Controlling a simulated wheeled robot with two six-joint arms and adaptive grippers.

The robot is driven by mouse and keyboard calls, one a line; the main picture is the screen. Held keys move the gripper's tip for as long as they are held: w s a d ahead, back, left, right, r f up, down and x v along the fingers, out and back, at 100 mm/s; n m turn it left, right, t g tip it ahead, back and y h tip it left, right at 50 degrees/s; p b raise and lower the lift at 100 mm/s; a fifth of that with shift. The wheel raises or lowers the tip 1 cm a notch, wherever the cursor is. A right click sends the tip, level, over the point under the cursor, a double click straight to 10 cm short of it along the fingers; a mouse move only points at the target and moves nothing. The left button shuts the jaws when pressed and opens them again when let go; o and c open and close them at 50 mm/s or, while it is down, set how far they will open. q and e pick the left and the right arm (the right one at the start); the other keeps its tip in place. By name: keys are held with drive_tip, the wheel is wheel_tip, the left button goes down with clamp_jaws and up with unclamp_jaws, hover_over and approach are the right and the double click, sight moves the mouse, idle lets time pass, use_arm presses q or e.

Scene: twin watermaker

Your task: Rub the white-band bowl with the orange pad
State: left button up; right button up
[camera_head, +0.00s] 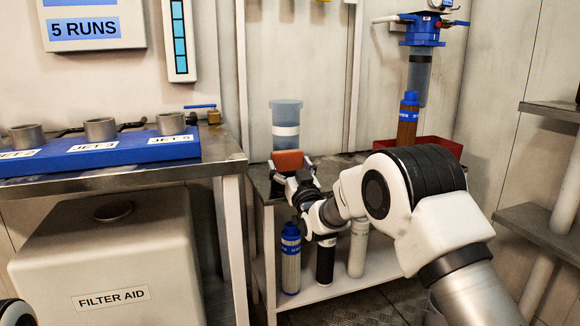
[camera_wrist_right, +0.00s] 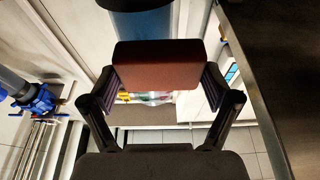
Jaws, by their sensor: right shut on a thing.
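The white-band bowl (camera_head: 286,113), a translucent blue cylinder with a white band around its middle, stands upright on the steel bench at centre. Its lower part is hidden behind the pad and gripper. My right gripper (camera_head: 290,165) is shut on the orange pad (camera_head: 288,158) and holds it in front of the bowl, below the white band. In the right wrist view the pad (camera_wrist_right: 157,65) sits between both fingers, and the dark blue bowl (camera_wrist_right: 142,22) shows just beyond its top edge. I cannot tell whether pad and bowl touch. My left gripper is out of view.
A blue rack (camera_head: 100,155) with grey rings stands on the left bench. A brown-and-blue cartridge (camera_head: 408,120) and a red tray (camera_head: 440,145) are at the right back. Several cartridges (camera_head: 291,262) stand on the lower shelf. A filter aid box (camera_head: 110,255) is at lower left.

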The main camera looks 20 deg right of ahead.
drive_tip(key=shift+w+p, duration=0.3)
drive_tip(key=shift+w, duration=0.55)
